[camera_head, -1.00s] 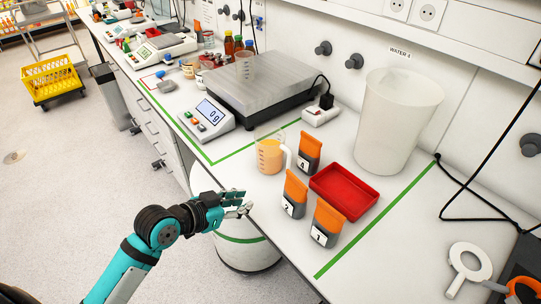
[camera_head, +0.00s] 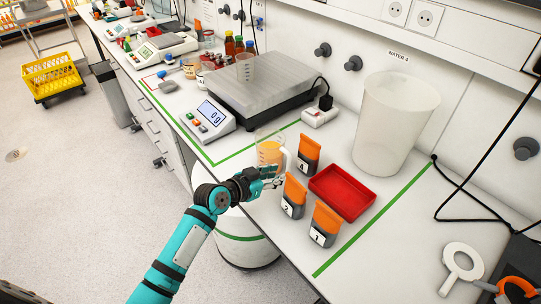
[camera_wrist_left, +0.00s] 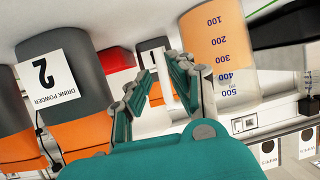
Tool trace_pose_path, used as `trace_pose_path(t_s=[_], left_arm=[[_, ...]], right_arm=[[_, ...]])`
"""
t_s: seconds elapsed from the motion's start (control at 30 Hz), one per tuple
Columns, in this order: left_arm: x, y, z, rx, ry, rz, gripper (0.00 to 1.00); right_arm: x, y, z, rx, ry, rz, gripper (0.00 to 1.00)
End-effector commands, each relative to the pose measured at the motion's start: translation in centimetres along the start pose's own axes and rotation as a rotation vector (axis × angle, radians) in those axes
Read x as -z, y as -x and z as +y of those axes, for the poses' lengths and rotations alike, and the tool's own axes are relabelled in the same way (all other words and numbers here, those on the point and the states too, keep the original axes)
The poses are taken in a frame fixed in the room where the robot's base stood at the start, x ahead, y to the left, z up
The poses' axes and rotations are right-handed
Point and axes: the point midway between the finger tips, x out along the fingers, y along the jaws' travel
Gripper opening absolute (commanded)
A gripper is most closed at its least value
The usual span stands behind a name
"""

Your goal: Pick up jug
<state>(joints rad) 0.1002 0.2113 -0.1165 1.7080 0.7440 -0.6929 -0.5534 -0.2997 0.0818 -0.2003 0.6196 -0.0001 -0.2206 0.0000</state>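The jug (camera_head: 268,152) is a clear measuring jug with orange juice and a pale handle on its right side. It stands upright on the bench, in front of the scale. In the left wrist view the jug (camera_wrist_left: 218,45) appears upside down at the upper right, with its printed volume marks showing. My left gripper (camera_head: 277,174) is at the jug's near right side and hides its lower part. In the wrist view the gripper (camera_wrist_left: 168,85) is open, with its fingers on either side of the pale upright handle and gaps still showing. My right gripper is out of view.
Orange-and-grey drink powder packs 2 (camera_head: 293,197), 1 (camera_head: 325,225) and 4 (camera_head: 307,155) stand close to the jug. A red tray (camera_head: 342,192) lies right of them. A white water container (camera_head: 395,125) and a large scale (camera_head: 262,85) stand behind.

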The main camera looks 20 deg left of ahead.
Motion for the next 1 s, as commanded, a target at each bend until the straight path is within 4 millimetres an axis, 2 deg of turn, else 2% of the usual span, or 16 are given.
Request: trace_pose_path(t_s=[0.17,0.33,0.6,0.77,1.0], left_arm=[[0.7,-2.5,0.1,-0.001,0.004,0.0,0.21],[0.4,-4.3,0.0,0.0,0.003,0.0,0.21],[0.2,-4.5,0.0,0.0,0.001,0.0,0.21],[0.2,-4.5,0.0,0.0,0.001,0.0,0.0],[0.2,-4.5,0.0,0.0,0.001,0.0,0.0]], right_arm=[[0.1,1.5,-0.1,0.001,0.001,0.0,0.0],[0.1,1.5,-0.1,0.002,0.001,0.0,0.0],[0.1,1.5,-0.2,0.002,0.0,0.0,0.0],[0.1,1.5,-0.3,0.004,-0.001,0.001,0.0],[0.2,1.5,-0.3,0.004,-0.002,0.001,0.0]])
